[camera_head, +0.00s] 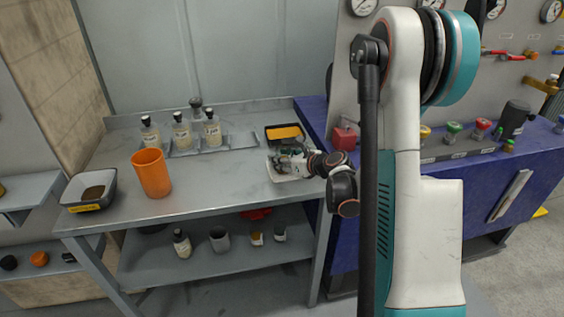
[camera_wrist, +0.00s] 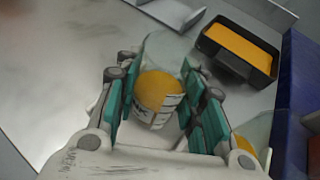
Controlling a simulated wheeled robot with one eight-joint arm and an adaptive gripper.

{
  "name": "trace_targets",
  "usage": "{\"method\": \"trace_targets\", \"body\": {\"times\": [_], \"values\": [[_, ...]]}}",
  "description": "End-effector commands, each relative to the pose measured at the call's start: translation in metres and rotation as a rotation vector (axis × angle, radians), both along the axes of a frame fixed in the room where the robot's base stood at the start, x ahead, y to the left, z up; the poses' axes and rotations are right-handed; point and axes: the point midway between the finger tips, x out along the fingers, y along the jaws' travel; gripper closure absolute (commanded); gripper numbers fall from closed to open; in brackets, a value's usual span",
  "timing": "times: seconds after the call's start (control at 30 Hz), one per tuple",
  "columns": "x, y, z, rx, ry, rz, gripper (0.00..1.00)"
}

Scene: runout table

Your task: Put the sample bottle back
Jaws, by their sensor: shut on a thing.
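My gripper (camera_wrist: 155,92) is shut on a yellow-and-white labelled thing (camera_wrist: 160,90), which looks like the sample bottle. Its round yellow part and printed label show between the teal fingers; its lower part is hidden. In the head view my gripper (camera_head: 281,162) is low over the right part of the table, and the held thing is hard to make out. Several labelled bottles with dark caps (camera_head: 182,131) stand upright at the grey rack (camera_head: 242,141) at the back, left of my gripper. The rack's right part looks bare.
A black tray with a yellow inside (camera_head: 284,134) lies just behind my gripper. An orange cup (camera_head: 151,173) and a dark bin (camera_head: 90,190) stand at the left on the grey table (camera_head: 215,178). The lower shelf (camera_head: 210,258) holds jars. A blue bench (camera_head: 444,183) borders the right.

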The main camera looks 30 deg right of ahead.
Motion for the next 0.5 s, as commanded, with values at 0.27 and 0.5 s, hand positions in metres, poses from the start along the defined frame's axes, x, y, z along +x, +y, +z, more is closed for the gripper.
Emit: {"method": "trace_targets", "body": {"times": [0.27,0.5], "values": [[0.0,0.0,-0.0015,0.0,0.0,0.0,0.89],[0.0001,0.0001,-0.0011,0.0,0.0,0.0,0.44]]}}
